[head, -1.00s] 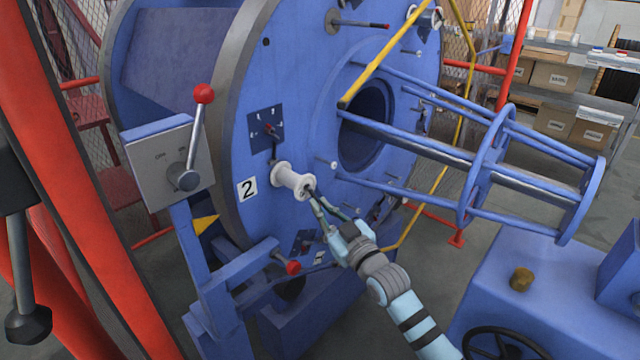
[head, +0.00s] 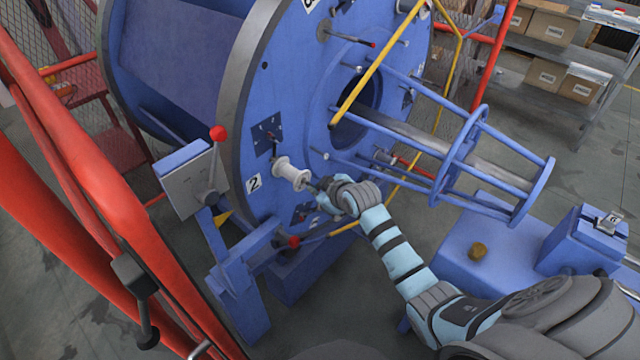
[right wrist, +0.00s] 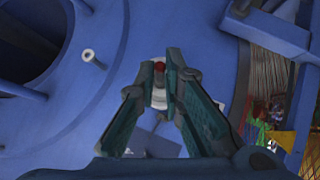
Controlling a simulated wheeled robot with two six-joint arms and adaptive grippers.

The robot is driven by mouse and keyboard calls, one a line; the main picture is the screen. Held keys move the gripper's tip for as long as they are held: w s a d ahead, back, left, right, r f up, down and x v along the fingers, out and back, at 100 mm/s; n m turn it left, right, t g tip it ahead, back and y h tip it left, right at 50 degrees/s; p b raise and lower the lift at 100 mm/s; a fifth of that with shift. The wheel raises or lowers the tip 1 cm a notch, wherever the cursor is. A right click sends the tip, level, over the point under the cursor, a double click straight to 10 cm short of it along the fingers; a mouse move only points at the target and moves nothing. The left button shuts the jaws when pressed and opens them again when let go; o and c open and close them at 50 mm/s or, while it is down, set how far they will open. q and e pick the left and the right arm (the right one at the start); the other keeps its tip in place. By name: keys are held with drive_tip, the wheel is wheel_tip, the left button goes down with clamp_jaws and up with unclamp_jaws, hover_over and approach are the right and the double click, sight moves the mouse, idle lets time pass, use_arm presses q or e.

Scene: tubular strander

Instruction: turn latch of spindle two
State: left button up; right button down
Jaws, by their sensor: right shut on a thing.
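Spindle two carries a white spool (head: 290,172) on the blue disc, beside the plate marked 2 (head: 254,184). A thin dark end piece (head: 312,188), which I take for its latch, sticks out from the spool's front. My right gripper (head: 321,193) is shut on this end piece, just in front of the spool. The fingers hide most of the gripped part. My left gripper is not in view.
A grey switch box (head: 188,183) with a red-knobbed lever stands left. Yellow bars (head: 377,75) and a blue tubular cage (head: 465,165) lie right. Red posts (head: 95,180) stand at left.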

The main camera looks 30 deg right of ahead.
drive_tip(key=shift+r, duration=0.2)
idle(0.4)
drive_tip(key=c, duration=2)
unclamp_jaws()
drive_tip(key=shift+w, duration=0.1)
drive_tip(key=v, duration=1.2)
drive_tip(key=shift+w+r, duration=0.15)
drive_tip(key=shift+a, duration=0.1)
